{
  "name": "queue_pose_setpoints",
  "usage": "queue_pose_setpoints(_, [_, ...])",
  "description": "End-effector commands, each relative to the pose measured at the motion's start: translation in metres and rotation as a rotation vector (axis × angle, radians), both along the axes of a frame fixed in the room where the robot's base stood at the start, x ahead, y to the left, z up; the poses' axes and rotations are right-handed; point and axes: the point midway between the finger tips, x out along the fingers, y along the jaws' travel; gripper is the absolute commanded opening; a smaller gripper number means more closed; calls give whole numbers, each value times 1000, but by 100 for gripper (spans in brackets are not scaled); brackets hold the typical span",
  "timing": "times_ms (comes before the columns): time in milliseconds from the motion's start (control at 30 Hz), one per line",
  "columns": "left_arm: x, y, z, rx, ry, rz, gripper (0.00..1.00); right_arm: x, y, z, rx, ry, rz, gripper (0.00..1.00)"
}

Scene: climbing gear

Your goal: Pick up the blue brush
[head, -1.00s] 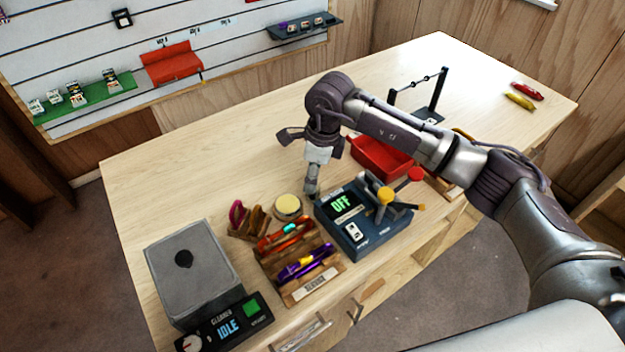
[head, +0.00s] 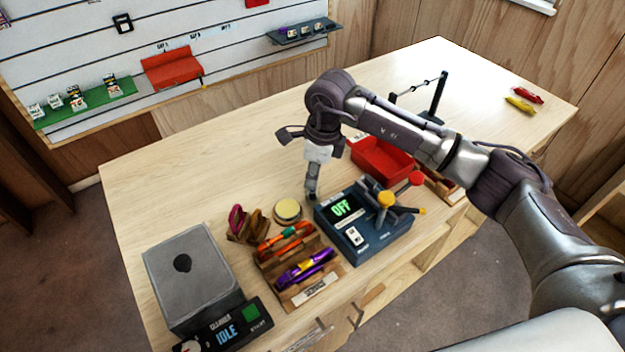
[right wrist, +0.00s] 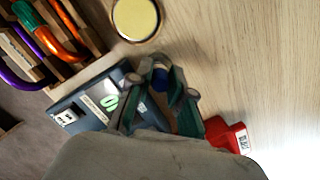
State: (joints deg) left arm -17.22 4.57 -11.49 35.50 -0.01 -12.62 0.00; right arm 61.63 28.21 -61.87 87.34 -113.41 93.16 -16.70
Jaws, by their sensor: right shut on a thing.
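My right gripper (head: 312,190) points down at the bench, just left of the dark blue box with the OFF display. In the right wrist view my right gripper (right wrist: 163,80) is shut with a small blue piece between its fingers, which I take to be the blue brush (right wrist: 160,73). Most of the brush is hidden by the fingers. I cannot tell whether it touches the bench. My left gripper is not in view.
The blue OFF box (head: 362,243) with yellow and red knobs stands right of the gripper. A round yellow-topped tin (head: 288,208) and a wooden rack of carabiners (head: 272,268) are to its left. A red tray (head: 382,160) lies behind. The bench's back left is clear.

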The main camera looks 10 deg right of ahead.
Motion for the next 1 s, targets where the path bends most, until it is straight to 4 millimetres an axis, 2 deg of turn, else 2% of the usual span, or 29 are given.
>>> queue_pose_setpoints(167, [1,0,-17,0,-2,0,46,1,0,26,0,-7,0,0])
queue_pose_setpoints(600, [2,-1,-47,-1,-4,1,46,-45,-77,78,-1,-5,-3,0])
queue_pose_setpoints(800, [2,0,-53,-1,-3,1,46,-57,-95,93,-1,-2,-1,0])
queue_pose_setpoints(1000, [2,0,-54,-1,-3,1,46,-60,-100,98,1,0,0,0])
